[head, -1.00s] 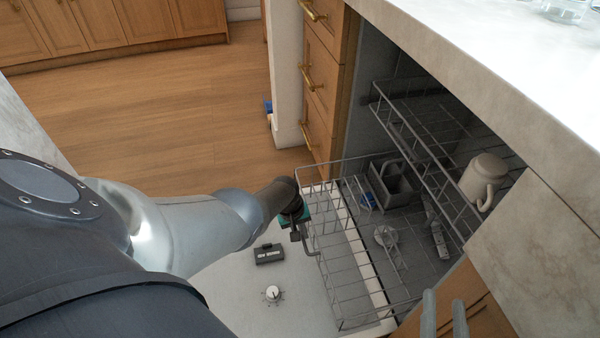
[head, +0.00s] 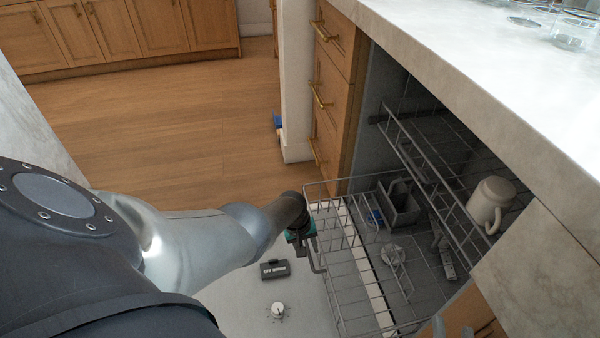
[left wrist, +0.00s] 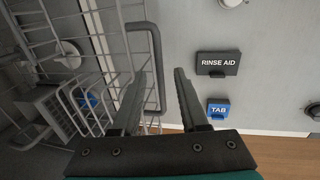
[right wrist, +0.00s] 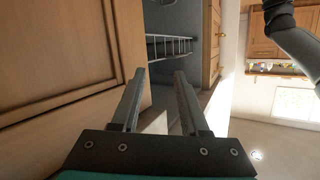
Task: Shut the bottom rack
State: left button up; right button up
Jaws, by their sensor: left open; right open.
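The bottom rack (head: 352,282) is a grey wire rack, pulled out of the dishwasher over its lowered door (head: 240,300). My left gripper (head: 316,258) is at the rack's outer side. In the left wrist view its fingers (left wrist: 158,100) are open, with the rack's thick grey handle (left wrist: 157,50) reaching down between them; I cannot tell if they touch it. A grey finger of my right gripper (head: 439,326) shows at the bottom of the head view. In the right wrist view that gripper (right wrist: 155,82) is open and empty beside a wooden panel (right wrist: 60,70).
The bottom rack holds a grey cutlery basket (head: 400,207) and other small items. The upper rack (head: 425,165) holds a cream mug (head: 490,203). The counter (head: 480,70) overhangs the dishwasher, with glasses on it. Wooden floor (head: 180,130) is clear at left.

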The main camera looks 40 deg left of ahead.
jog(key=s+d+f+g+h+p, duration=0.1)
jog(key=s+d+g+h+p, duration=0.45)
jog(key=d+g, duration=0.35)
jog(key=s+f+g+p, duration=0.2)
jog(key=f+p, duration=0.4)
jog(key=f, duration=0.7)
jog(key=shift+s, duration=0.7)
jog(key=shift+a, duration=0.1)
